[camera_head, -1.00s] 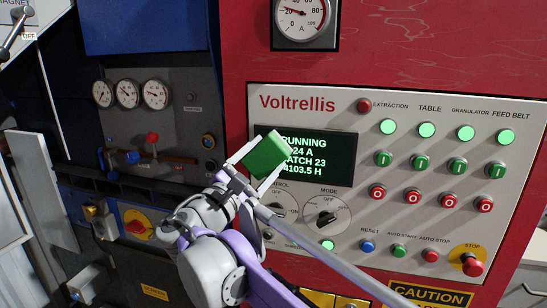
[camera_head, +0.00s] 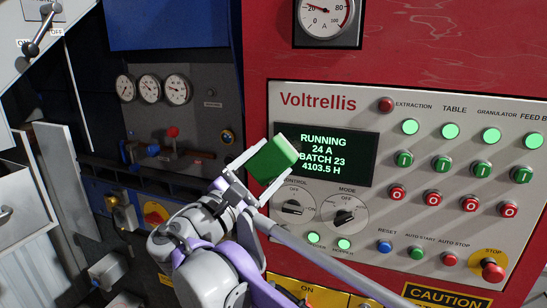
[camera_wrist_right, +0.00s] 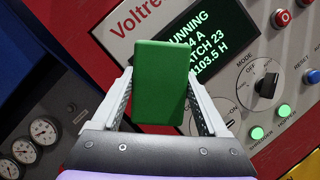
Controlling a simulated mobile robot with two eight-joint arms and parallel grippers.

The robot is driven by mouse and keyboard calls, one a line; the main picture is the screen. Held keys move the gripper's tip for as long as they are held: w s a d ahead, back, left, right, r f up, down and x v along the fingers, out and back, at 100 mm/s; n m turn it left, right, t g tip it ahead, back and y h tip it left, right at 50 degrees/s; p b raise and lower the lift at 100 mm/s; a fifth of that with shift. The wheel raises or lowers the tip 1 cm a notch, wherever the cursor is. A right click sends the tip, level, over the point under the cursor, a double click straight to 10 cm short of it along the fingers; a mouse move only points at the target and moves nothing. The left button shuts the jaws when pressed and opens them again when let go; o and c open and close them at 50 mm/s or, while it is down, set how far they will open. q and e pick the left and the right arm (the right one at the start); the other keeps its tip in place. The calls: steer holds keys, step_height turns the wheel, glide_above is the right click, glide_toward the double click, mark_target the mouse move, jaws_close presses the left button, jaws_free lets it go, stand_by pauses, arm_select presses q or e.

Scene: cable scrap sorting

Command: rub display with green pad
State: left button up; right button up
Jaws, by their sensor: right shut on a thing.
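The display (camera_head: 340,153) is a dark screen with green text on the light grey Voltrellis panel. It reads running, 24 A, batch 23, 4103.5 H. My right gripper (camera_head: 262,172) is shut on the green pad (camera_head: 272,160), in front of the display's left edge. In the right wrist view the green pad (camera_wrist_right: 160,84) sits between both fingers and hides part of the display (camera_wrist_right: 213,45). I cannot tell whether the pad touches the screen. My left gripper is not in view.
Below the display are two rotary knobs (camera_head: 345,216). To the right are green lamps, green and red buttons, and a yellow-based stop button (camera_head: 492,270). A gauge (camera_head: 326,17) is above.

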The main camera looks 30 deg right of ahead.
steer(key=shift+s+a, duration=0.4)
steer(key=shift+a, duration=0.05)
steer(key=shift+s+a, duration=0.95)
steer(key=shift+a, duration=0.2)
arm_select(q)
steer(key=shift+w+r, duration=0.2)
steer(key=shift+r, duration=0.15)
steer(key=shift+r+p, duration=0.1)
steer(key=shift+p, duration=0.2)
arm_select(e)
steer(key=shift+d, duration=0.1)
steer(key=shift+w+d+r, duration=0.25)
steer(key=shift+w+d, duration=0.15)
steer(key=shift+d, duration=0.05)
steer(key=w+d, duration=0.1)
steer(key=w+d+r+p, duration=0.1)
steer(key=w+d, duration=0.1)
steer(key=shift+d, duration=0.15)
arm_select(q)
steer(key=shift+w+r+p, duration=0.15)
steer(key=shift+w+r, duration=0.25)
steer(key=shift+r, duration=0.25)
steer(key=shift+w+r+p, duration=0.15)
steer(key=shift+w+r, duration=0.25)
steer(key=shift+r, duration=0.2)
arm_select(e)
steer(key=shift+w+d+r, duration=0.1)
steer(key=shift+w+d, duration=0.25)
steer(key=shift+d, duration=0.1)
